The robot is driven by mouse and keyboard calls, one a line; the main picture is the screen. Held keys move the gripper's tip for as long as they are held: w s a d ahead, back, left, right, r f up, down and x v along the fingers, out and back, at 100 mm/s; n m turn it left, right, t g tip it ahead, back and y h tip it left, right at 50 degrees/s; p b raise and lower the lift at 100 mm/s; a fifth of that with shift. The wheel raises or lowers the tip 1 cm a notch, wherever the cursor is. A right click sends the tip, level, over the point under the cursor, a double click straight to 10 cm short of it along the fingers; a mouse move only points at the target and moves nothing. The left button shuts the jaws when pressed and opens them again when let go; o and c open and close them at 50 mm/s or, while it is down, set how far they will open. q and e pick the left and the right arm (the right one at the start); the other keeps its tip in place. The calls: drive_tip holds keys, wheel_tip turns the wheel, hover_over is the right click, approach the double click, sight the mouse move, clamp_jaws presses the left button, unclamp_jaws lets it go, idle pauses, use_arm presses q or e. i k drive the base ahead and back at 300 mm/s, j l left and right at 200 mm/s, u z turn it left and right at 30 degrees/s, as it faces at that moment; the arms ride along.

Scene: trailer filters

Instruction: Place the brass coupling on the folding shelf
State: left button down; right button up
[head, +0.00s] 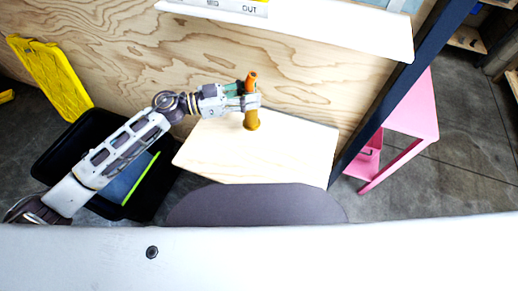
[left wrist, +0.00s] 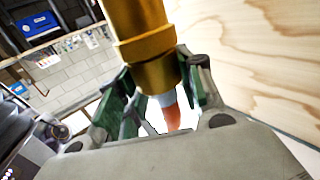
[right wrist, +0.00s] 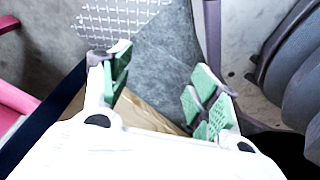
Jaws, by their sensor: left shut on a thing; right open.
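The brass coupling (head: 251,120) is a brass-gold cylinder with an orange top end, upright in the head view. My left gripper (head: 247,101) is shut around its upper part. In the left wrist view the coupling's brass body (left wrist: 150,45) runs between the green-padded fingers, with the orange part beyond them. The folding shelf (head: 215,150) is a pale wooden board against the plywood wall. The coupling's lower end is over the shelf; I cannot tell whether it touches. My right gripper (right wrist: 157,85) is open and empty in the right wrist view, and out of the head view.
A black bin (head: 60,165) stands on the floor left of the shelf, with a yellow lid (head: 50,77) behind it. A white ledge (head: 330,32) juts from the wall above. A dark post (head: 385,95) and a pink table (head: 415,110) are at the right. The shelf is otherwise bare.

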sight(251, 144)
drive_tip(key=k+l+z, duration=0.1)
drive_tip(key=k+l, duration=0.75)
drive_tip(key=l, duration=0.15)
